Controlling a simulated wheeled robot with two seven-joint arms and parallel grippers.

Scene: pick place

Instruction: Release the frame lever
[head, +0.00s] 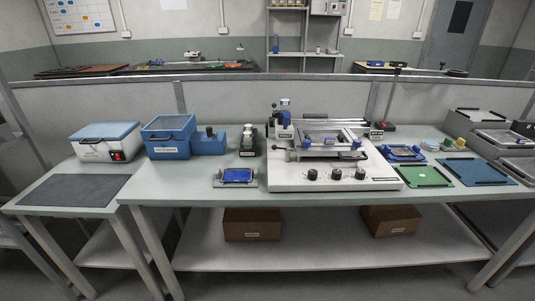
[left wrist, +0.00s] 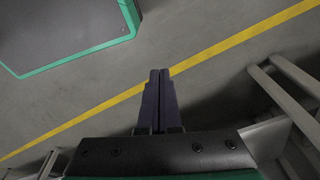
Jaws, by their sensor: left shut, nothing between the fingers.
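A white printing machine (head: 335,180) with dark knobs stands on the middle of the bench. A metal frame (head: 330,140) lies on top of it. A small dark lever-like handle (head: 278,148) sticks out at the frame's left side; I cannot tell for certain that it is the frame lever, nor its latch state. My left gripper (left wrist: 160,74) shows only in the left wrist view, with its two dark fingers together and empty above the grey floor. It is away from the machine. My right gripper is in neither view.
A tall dark post (head: 390,98) stands behind the machine. The floor shows a yellow line (left wrist: 235,43) and a green-edged grey mat (left wrist: 70,30).

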